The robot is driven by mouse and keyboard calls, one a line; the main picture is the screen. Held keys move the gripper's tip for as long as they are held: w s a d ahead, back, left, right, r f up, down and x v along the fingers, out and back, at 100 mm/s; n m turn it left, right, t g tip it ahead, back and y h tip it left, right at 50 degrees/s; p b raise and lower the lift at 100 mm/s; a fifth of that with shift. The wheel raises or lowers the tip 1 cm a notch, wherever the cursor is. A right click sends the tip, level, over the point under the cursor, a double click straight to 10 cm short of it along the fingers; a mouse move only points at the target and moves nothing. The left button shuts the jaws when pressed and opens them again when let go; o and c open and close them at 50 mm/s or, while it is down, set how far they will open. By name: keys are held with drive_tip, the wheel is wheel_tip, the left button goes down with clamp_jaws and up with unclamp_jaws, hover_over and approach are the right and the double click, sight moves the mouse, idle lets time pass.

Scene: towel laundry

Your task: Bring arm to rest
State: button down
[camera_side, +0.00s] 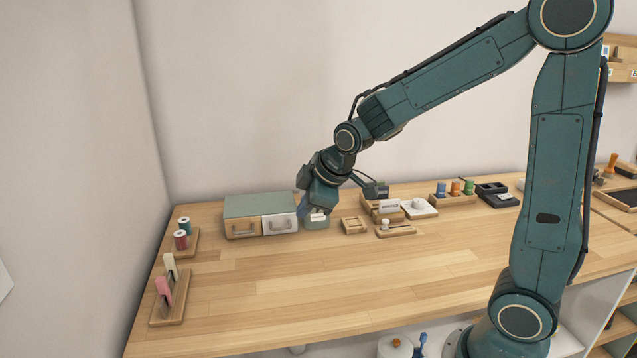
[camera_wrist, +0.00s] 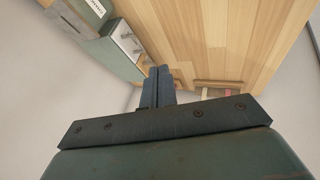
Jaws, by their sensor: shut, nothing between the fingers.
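My arm reaches out over the wooden table (camera_side: 330,275). My gripper (camera_side: 303,210) hangs near the back of the table, in front of the drawer box's right end in the picture. In the wrist view my gripper's two dark blue fingers (camera_wrist: 158,73) lie side by side, shut, with nothing between them. The small green box (camera_side: 316,224) with a white label is right by the gripper and partly covered by it. I cannot tell whether they touch.
A green drawer box (camera_side: 258,205) with one wooden and one white front stands at the back left. Spools (camera_side: 181,239) and a tray with pink and white items (camera_side: 167,310) sit at the left edge. Small trays (camera_side: 396,230) line the back right. The table's middle is clear.

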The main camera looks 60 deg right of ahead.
drive_tip(key=s+a+r+m, duration=0.1)
drive_tip(key=s+r+m, duration=0.1)
drive_tip(key=s, duration=0.5)
drive_tip(key=s+a+r+m, duration=0.1)
drive_tip(key=s+r+m, duration=0.2)
drive_tip(key=s, duration=0.5)
drive_tip(key=s+a+r+m+g, duration=0.1)
drive_tip(key=s+a+r+m, duration=0.1)
drive_tip(key=s, duration=0.6)
drive_tip(key=shift+r+m+y, duration=0.15)
drive_tip(key=shift+m+y, duration=0.15)
